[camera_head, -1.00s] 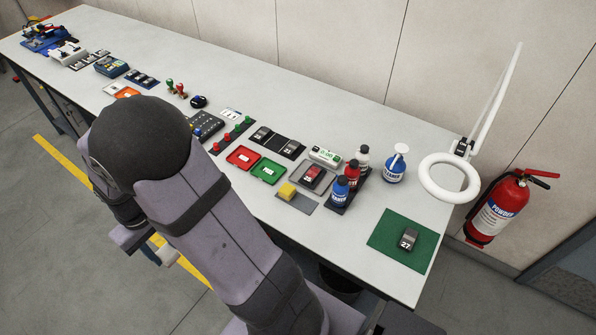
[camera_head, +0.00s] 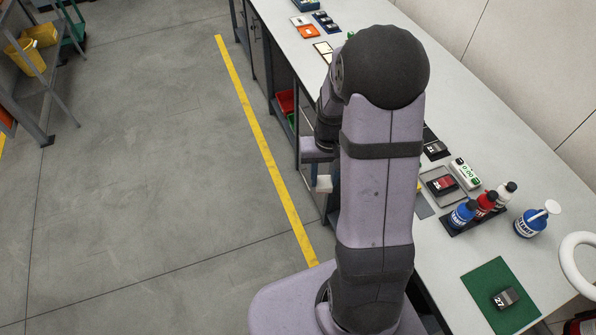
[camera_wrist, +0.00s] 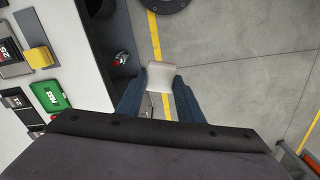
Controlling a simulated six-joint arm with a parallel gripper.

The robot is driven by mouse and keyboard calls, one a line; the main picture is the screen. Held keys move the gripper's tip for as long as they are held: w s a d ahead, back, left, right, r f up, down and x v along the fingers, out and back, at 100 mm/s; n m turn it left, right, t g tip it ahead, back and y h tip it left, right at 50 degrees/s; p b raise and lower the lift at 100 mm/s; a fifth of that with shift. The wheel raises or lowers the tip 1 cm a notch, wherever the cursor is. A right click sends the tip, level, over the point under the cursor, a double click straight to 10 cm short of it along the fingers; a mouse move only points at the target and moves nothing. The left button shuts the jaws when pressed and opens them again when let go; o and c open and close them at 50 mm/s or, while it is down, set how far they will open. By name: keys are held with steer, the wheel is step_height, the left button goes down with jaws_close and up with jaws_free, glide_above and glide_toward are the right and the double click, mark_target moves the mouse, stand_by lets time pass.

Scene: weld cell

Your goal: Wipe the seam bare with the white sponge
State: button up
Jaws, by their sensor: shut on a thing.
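My gripper (camera_wrist: 160,88) is shut on the white sponge (camera_wrist: 160,73), which sits between its two blue fingers in the wrist view. In the head view the sponge (camera_head: 323,184) shows as a small pale block below my wrist, over the floor side of the bench's front edge. A dark block marked 27 (camera_head: 505,297) lies on a green mat (camera_head: 482,283) at the near end of the bench. A second block with a red label (camera_head: 443,184) lies on a grey plate. I cannot make out a seam on either block.
Blue (camera_head: 463,213), red (camera_head: 486,204) and white-labelled bottles stand in a row, with a blue pump bottle (camera_head: 530,221) to their right. Open floor lies left of the bench.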

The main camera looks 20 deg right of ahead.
steer(key=s+d+f+m, duration=0.1)
steer(key=s+d+m, duration=0.1)
steer(key=d, duration=0.6)
steer(key=s+d+f+m+p, duration=0.1)
steer(key=s+d+m, duration=0.2)
steer(key=d, duration=0.6)
steer(key=s+d+f+m+p, duration=0.1)
steer(key=s+d+m, duration=0.2)
steer(key=s+d, duration=0.3)
steer(key=shift+d+f, duration=0.1)
steer(key=shift+d, duration=1.55)
steer(key=w+d+r+n, duration=0.2)
steer(key=d+r, duration=0.3)
steer(key=d, duration=0.3)
steer(key=shift+d+n+p, duration=0.2)
steer(key=shift+n+p, duration=0.1)
steer(key=shift+f, duration=0.15)
